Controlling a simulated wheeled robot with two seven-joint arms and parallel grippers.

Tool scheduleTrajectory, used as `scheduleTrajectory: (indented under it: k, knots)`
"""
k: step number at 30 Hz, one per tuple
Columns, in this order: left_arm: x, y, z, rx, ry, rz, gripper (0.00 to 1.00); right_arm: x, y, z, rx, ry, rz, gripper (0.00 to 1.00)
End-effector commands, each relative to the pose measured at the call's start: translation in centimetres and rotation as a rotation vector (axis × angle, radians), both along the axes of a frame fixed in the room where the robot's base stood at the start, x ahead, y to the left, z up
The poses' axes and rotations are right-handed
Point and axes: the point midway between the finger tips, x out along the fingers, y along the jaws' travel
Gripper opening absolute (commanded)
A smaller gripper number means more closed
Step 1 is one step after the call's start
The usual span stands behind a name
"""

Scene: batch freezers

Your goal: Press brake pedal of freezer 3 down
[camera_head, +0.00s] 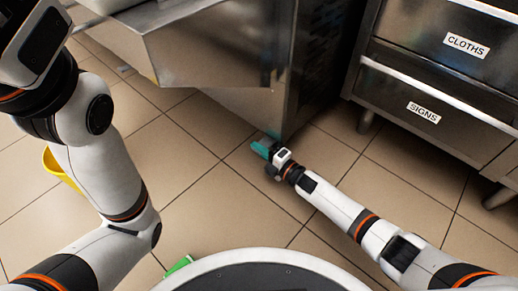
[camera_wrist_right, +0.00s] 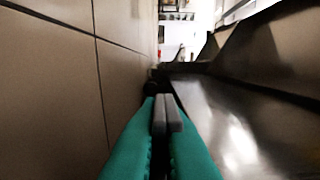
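A stainless-steel freezer body (camera_head: 215,45) stands at the top middle of the head view; no number shows on it. My right gripper (camera_head: 262,148) is low by the floor at the freezer's bottom front corner, its teal fingers pointing at the base. In the right wrist view its fingers (camera_wrist_right: 166,113) are together with nothing visible between them. A small dark shape (camera_wrist_right: 152,86) sits ahead near the floor; I cannot tell if it is the brake pedal or a wheel. No pedal shows clearly. My left arm is raised at the left; its fingers are out of view.
A steel drawer cabinet (camera_head: 440,75) on short legs, labelled CLOTHS and SIGNS, stands at the right. A yellow container (camera_head: 56,166) is on the floor behind my left arm. A green object (camera_head: 179,265) lies near my base. The tiled floor (camera_head: 215,205) between is clear.

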Motion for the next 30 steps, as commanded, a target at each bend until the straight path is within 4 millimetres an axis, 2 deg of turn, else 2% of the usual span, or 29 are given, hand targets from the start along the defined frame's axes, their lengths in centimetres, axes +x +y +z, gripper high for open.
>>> scheduleTrajectory:
  k: [9,18,26,27,30]
  knots:
    - [0.0,0.0,0.0,0.0,0.0,0.0,0.36,0.0,0.0,-0.1,-0.006,-0.006,0.0,0.0]
    - [0.0,0.0,0.0,0.0,0.001,0.001,0.36,0.1,-0.1,-1.8,-0.169,-0.168,-0.001,0.0]
    - [0.0,0.0,0.0,0.0,0.001,0.001,0.36,0.1,-0.2,-1.8,-0.177,-0.175,0.0,0.0]
    - [0.0,0.0,0.0,0.0,0.001,0.001,0.36,0.1,-0.2,-1.8,-0.177,-0.175,0.0,0.09]
    - [0.0,0.0,0.0,0.0,0.001,0.001,0.36,0.1,-0.2,-1.8,-0.176,-0.175,0.0,0.25]
